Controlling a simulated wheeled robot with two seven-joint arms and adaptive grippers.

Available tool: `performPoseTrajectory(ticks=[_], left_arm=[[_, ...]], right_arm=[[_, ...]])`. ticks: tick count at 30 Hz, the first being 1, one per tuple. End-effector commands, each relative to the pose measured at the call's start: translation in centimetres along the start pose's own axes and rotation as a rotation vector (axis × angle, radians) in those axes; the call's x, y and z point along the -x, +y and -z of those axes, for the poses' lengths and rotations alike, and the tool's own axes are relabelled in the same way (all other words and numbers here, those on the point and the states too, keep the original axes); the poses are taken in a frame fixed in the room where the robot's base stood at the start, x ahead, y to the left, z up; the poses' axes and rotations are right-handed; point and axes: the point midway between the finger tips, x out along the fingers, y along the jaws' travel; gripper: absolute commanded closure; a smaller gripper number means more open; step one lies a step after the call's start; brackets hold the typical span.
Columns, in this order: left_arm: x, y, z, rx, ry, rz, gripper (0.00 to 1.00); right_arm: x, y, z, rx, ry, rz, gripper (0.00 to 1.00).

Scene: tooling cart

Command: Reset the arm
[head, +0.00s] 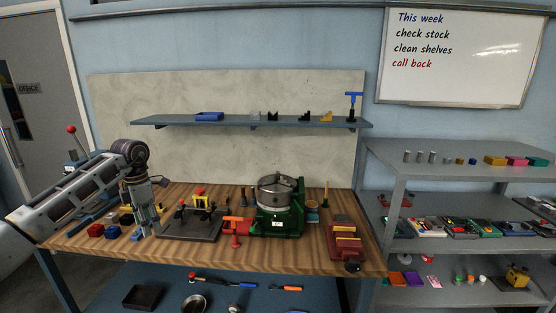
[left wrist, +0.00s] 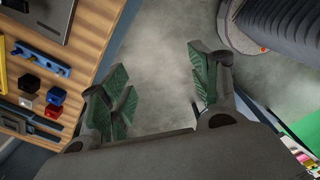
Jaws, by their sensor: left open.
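My left arm comes in from the left in the head view, bent at a dark wrist joint. My left gripper (head: 149,226) points downward near the front left of the wooden bench (head: 212,257). In the left wrist view my left gripper (left wrist: 158,84) is open, its two green-padded fingers wide apart. Nothing is between them; bare grey floor shows beyond, just off the bench edge. My right gripper is in neither view.
Red and blue blocks (head: 96,230) lie left of the gripper, and a grey fixture plate (head: 193,229) lies right. A green rotary table (head: 277,217) stands mid-bench. A wall shelf (head: 250,123) hangs behind; grey shelving (head: 440,172) stands at right.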

Motion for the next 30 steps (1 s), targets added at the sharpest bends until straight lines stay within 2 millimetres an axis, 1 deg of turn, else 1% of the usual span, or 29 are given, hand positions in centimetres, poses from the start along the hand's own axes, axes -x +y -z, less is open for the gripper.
performPoseTrajectory(ticks=[2, 11, 17, 23, 26, 30], left_arm=[[0.0, 0.0, 0.0, 0.0, 0.0, 0.0, 0.38], [-1.5, -0.7, -1.3, 0.0, -0.039, 0.04, 0.38], [-2.9, -1.6, -2.8, 0.002, -0.084, 0.084, 0.38], [-5.2, -2.9, -4.9, 0.013, -0.153, 0.157, 0.38], [-6.6, -3.9, -6.3, 0.024, -0.2, 0.208, 0.38], [-9.3, -5.8, -8.9, 0.061, -0.29, 0.309, 0.38]], right_arm=[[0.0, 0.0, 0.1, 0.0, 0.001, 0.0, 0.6], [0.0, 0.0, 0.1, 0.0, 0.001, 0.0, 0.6], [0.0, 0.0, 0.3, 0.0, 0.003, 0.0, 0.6], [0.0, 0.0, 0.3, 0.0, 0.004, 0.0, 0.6], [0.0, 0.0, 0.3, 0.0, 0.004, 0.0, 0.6], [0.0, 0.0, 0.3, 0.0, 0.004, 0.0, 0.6]])
